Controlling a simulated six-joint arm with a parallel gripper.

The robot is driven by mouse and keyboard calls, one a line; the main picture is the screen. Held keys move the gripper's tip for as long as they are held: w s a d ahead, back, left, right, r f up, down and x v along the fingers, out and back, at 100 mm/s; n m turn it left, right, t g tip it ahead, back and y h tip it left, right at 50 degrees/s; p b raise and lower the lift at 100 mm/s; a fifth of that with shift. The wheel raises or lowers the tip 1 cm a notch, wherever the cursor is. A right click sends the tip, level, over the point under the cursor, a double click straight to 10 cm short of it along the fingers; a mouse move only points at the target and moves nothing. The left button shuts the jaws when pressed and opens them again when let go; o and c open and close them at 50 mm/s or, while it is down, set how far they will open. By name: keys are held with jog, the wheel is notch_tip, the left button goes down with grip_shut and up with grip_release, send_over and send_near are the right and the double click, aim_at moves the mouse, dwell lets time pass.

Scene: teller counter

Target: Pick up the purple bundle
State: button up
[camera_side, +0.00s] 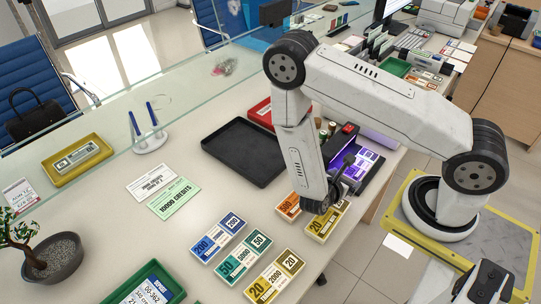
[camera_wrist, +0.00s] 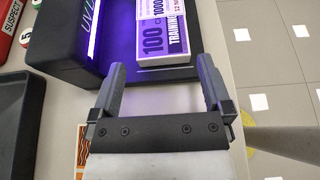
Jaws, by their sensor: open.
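The purple bundle (camera_wrist: 170,42) is a banded stack marked 100 and "TRAINING". It lies on the black base of the UV lamp device (camera_wrist: 62,52), under purple light, and its far end runs out of the wrist view at the top. In the side view the bundle (camera_side: 366,161) shows at the device's right part, beyond my arm. My gripper (camera_wrist: 162,72) is open and empty. In the wrist view its two fingers point at the bundle's near end, one to each side of its line, with the bundle mostly ahead of the tips. Its fingers are largely hidden in the side view.
Orange (camera_side: 289,206) and yellow (camera_side: 327,222) bundles lie close by my wrist. Blue (camera_side: 217,238), teal (camera_side: 243,257) and another yellow bundle (camera_side: 273,277) lie nearer the front. An empty black tray (camera_side: 246,152) and a red tray (camera_side: 262,112) stand left of the device. The counter edge is close on the right.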

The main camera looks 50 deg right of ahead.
aim_at(353, 174)
jog(key=shift+d, duration=0.15)
jog(key=shift+x, duration=2.5)
jog(key=shift+s, duration=0.1)
jog(key=c, duration=1.2)
jog(key=shift+o, duration=0.2)
jog(key=shift+r, duration=0.15)
notch_tip(353, 174, up, 10)
jog(key=shift+f, duration=0.2)
